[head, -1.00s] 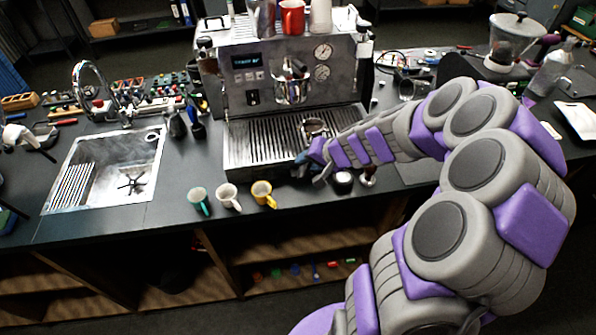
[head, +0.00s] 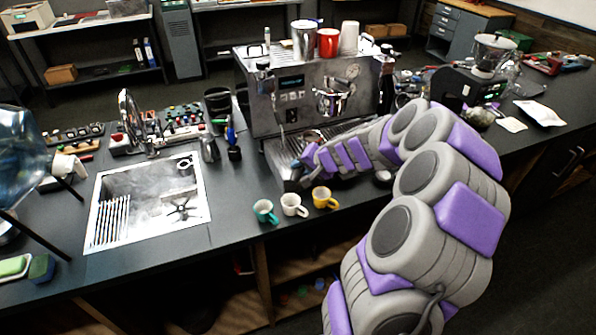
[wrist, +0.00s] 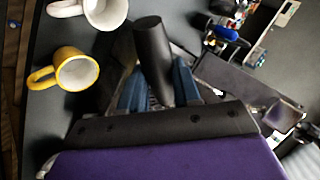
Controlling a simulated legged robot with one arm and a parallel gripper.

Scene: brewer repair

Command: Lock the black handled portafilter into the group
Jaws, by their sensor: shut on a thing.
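The espresso machine (head: 295,95) stands on the counter, with its chrome group (head: 331,100) on the front face above the drip tray (head: 277,153). My gripper (head: 302,162) is low at the front left of the drip tray, below the group and apart from it. In the wrist view, the blue fingers of my gripper (wrist: 160,88) are shut on the black handle (wrist: 152,48) of the portafilter. A round metal rim (head: 312,135), likely the portafilter's basket, shows just above the tray beyond the gripper. My arm hides part of the tray.
A green cup (head: 264,211), a white cup (head: 292,205) and a yellow cup (head: 324,198) stand near the counter's front edge, close to my gripper. A sink (head: 150,205) is to the left. A grinder (head: 478,90) stands right. A red cup (head: 328,42) sits atop the machine.

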